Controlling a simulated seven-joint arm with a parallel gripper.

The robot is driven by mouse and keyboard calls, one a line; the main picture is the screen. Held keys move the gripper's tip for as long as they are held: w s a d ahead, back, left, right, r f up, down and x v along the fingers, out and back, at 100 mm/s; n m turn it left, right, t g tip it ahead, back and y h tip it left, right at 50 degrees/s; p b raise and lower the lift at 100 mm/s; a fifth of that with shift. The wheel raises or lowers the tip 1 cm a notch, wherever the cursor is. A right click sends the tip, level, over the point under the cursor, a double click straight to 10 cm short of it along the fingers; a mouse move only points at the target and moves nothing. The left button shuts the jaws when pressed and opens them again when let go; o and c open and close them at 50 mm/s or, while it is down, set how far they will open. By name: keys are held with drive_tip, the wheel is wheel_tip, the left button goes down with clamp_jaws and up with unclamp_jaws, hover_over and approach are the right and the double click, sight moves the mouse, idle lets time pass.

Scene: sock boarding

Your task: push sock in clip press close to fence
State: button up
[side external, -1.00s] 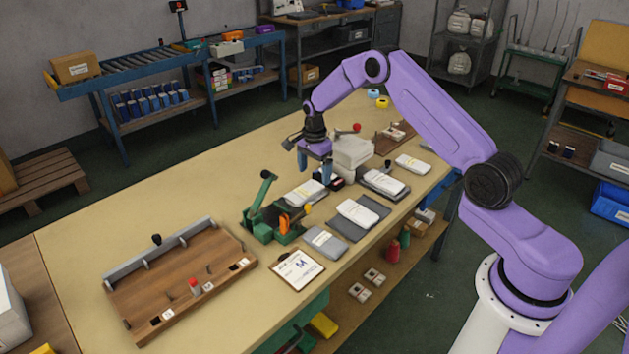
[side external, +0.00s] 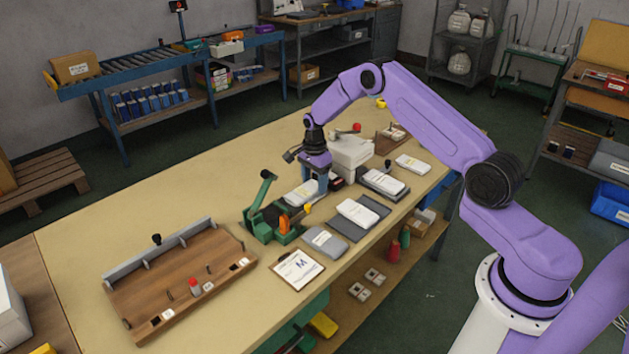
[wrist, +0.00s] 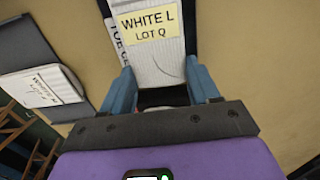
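A white sock bundle (side external: 301,192) with a yellow label lies beside the green clip press (side external: 262,225), at its far right side. In the wrist view the sock (wrist: 160,60) reads "WHITE L LOT Q". My gripper (side external: 314,188) is low at the sock's right end. In the wrist view my gripper (wrist: 163,80) has its blue fingers apart, one on each side of the sock's near end. Whether they touch its sides is unclear. The press's green lever is raised. I cannot make out a fence at the press; the sock's far end is cut off in the wrist view.
A white-grey box (side external: 350,155) stands just behind my gripper. A dark board with a white sock (side external: 357,213), a grey folded sock (side external: 324,241) and a clipboard (side external: 298,269) lie in front. A wooden fixture (side external: 180,285) with a grey rail is at left.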

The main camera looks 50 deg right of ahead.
sight(307, 189)
drive_tip(key=shift+a, duration=0.15)
drive_tip(key=shift+a, duration=1.35)
drive_tip(key=o, duration=1.1)
drive_tip(key=shift+r, duration=0.1)
wheel_tip(307, 189, up, 17)
drive_tip(key=shift+r, duration=0.15)
